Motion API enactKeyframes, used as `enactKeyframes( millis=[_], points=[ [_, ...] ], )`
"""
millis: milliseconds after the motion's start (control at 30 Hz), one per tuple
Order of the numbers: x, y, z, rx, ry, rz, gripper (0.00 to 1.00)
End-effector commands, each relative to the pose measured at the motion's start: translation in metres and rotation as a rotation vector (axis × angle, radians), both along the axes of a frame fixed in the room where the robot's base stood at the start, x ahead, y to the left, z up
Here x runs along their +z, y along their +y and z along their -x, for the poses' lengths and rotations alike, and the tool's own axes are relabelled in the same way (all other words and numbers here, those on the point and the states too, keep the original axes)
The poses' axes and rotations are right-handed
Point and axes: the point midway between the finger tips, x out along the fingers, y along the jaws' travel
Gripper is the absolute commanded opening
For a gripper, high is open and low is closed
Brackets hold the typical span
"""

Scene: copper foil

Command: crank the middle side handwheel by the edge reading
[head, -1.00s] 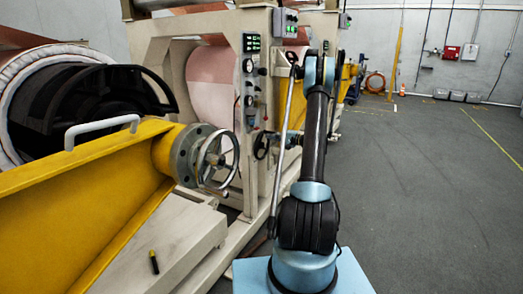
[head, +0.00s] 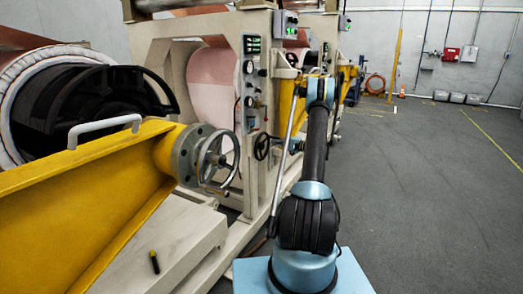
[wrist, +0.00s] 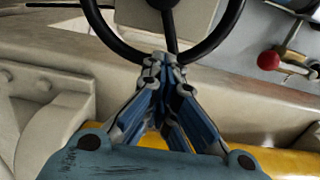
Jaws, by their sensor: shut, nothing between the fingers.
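A black handwheel (head: 262,146) stands on the side of the pale machine frame, left of my arm in the head view. In the wrist view the lower part of a black handwheel (wrist: 213,42) fills the top, with one spoke running up out of the picture. My gripper (wrist: 163,62) is shut and empty, its fingertips at the bottom of the rim. They overlap the rim in the picture; I cannot tell whether they touch it. A larger silver handwheel (head: 216,160) sits on a grey flange at the left. Any edge reading is too small to make out.
A red ball knob (wrist: 268,60) is right of the wheel in the wrist view. A yellow beam (head: 90,185) with a white handle fills the lower left. Panels with a green display (head: 252,43) are above the black wheel. Open grey floor (head: 430,200) lies to the right.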

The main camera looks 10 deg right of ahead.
Motion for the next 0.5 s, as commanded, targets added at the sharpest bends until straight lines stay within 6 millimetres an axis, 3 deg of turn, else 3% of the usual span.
enactKeyframes(
  millis=[33,100,500],
  points=[
    [-0.003,-0.012,-0.006,-0.023,0.0,-0.006,0.0],
    [-0.011,-0.013,-0.007,-0.024,0.0,-0.006,0.0],
    [-0.052,-0.004,0.001,-0.017,0.0,-0.001,0.0]
  ],
)
